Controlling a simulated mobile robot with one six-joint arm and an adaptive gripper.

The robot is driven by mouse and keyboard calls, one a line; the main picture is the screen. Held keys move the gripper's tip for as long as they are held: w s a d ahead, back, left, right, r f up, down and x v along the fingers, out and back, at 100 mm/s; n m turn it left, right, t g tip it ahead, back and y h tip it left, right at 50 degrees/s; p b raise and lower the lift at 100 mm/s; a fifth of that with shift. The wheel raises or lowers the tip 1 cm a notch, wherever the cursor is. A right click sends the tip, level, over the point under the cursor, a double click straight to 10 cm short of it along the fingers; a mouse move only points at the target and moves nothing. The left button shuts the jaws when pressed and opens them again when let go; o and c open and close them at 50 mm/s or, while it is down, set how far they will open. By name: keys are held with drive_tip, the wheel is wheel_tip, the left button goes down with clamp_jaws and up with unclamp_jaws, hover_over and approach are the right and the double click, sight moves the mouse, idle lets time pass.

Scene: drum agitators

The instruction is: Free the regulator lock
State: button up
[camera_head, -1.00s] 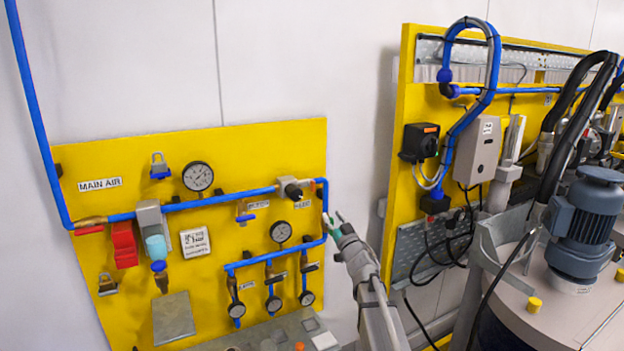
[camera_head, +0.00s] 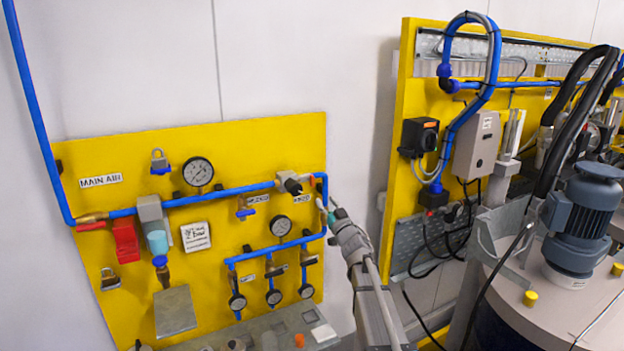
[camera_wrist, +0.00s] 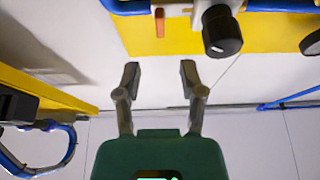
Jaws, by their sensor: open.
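The likely regulator is a grey block with a black knob (camera_head: 292,186) at the right end of the upper blue pipe on the yellow MAIN AIR panel. The knob also shows in the wrist view (camera_wrist: 222,32), at top right. A small orange-brown tab (camera_wrist: 160,22) shows left of it there; I cannot tell whether it is the lock. My gripper (camera_head: 332,210) is at the panel's right edge, right of and slightly below the knob. In the wrist view my gripper (camera_wrist: 159,76) is open and empty, its fingers apart from the knob.
A second yellow panel (camera_head: 403,90) stands to the right, with a motor (camera_head: 585,215) on a drum in front. Bare white wall lies between the panels.

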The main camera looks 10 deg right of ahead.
sight(314, 182)
drive_tip(key=p+x, duration=0.3)
drive_tip(key=x, duration=0.7)
drive_tip(key=shift+w+r+p, duration=0.15)
drive_tip(key=shift+w+p, duration=0.15)
drive_tip(key=shift+p, duration=0.05)
clamp_jaws()
